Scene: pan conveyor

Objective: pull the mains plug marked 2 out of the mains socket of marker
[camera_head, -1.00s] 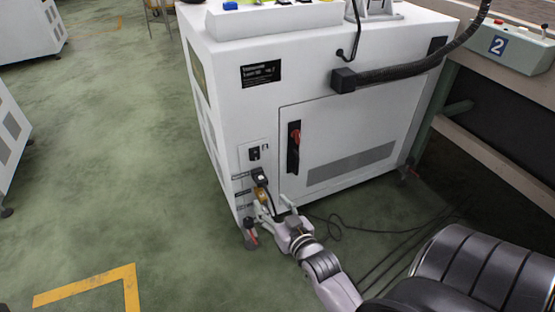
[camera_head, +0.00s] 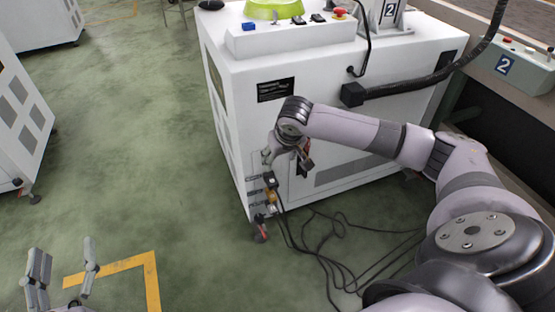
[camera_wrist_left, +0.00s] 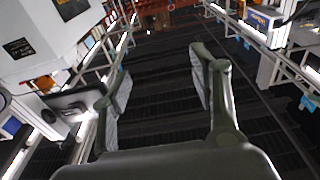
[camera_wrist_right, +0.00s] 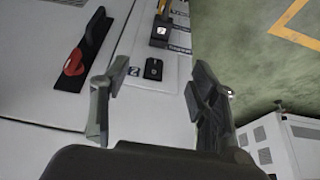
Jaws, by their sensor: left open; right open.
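The black mains plug (camera_head: 270,180) sits in the mains socket low on the left of the white cabinet's front; its cable hangs down. In the right wrist view the black plug (camera_wrist_right: 160,34) has a white label too small to read. A yellow connector (camera_head: 271,197) sits just below it in the head view. My right gripper (camera_head: 288,160) is open and empty in front of the cabinet, above the plug. It also shows in the right wrist view (camera_wrist_right: 158,80), apart from the plug. My left gripper (camera_head: 64,258) is open and empty over the floor, far from the cabinet.
In the right wrist view, a black rocker switch (camera_wrist_right: 153,69) and a red handle (camera_wrist_right: 73,64) are close to my right gripper. Black cables (camera_head: 325,255) lie on the floor before the white cabinet (camera_head: 238,130).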

